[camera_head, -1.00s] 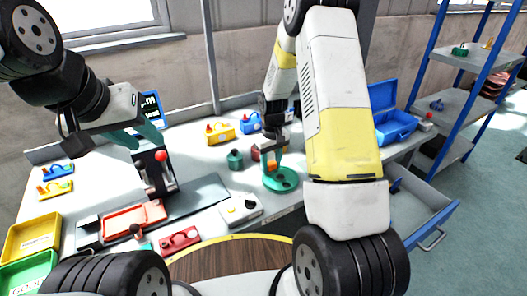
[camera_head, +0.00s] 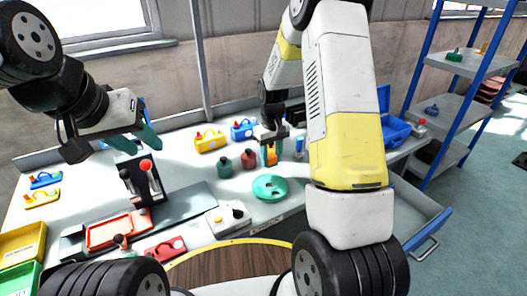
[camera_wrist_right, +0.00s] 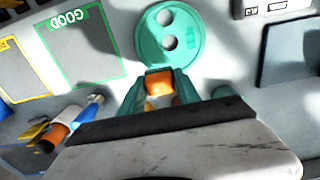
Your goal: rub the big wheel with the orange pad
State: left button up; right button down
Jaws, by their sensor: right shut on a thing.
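The big wheel is a flat teal disc (camera_head: 270,187) on the bench, right of centre in the head view. In the right wrist view, the wheel (camera_wrist_right: 180,20) shows round holes and lies just beyond my fingertips. My right gripper (camera_head: 270,158) is shut on the orange pad (camera_wrist_right: 159,84), which shows between its teal fingers. In the head view, the pad is at the wheel's back edge; I cannot tell whether it touches. My left gripper (camera_head: 135,140) is open and empty, above the bench at the left, behind the lever fixture.
A lever fixture with a red knob (camera_head: 145,165) stands left of the wheel. A white button box (camera_head: 228,219) is close by at the wheel's left. Green (camera_head: 224,167) and red (camera_head: 249,160) pots stand behind it. A blue toolbox (camera_head: 392,130) is at the right.

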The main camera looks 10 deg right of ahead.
jog(key=shift+r, duration=1.65)
